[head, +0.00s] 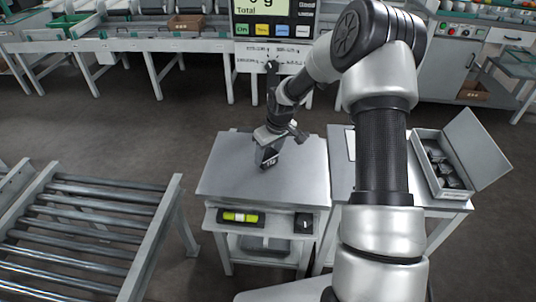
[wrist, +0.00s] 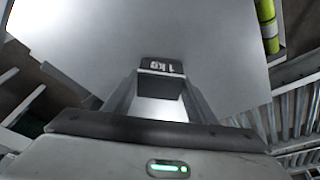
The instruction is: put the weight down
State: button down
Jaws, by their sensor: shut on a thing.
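The weight (wrist: 161,67) is a dark block marked "1KG". My gripper (wrist: 160,98) is shut on it in the wrist view, with a finger on each side. In the head view the weight (head: 268,157) is at my gripper (head: 267,143), over the middle of the metal scale plate (head: 225,175). The plate also shows bare and grey in the wrist view (wrist: 110,35). I cannot tell whether the weight touches the plate. The display (head: 268,12) above shows a reading ending in "g", partly cut off.
An open box (head: 431,172) with dark pieces stands on the right table. A roller conveyor (head: 85,225) is at the left. A yellow-green item (head: 240,217) lies below the plate's front edge. The plate around the weight is clear.

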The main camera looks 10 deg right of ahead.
jog(key=shift+w+f, duration=0.1)
jog(key=c, duration=0.8)
grip_release()
jog(key=shift+o, duration=0.2)
jog(key=p+v, duration=0.3)
jog(key=v, duration=0.9)
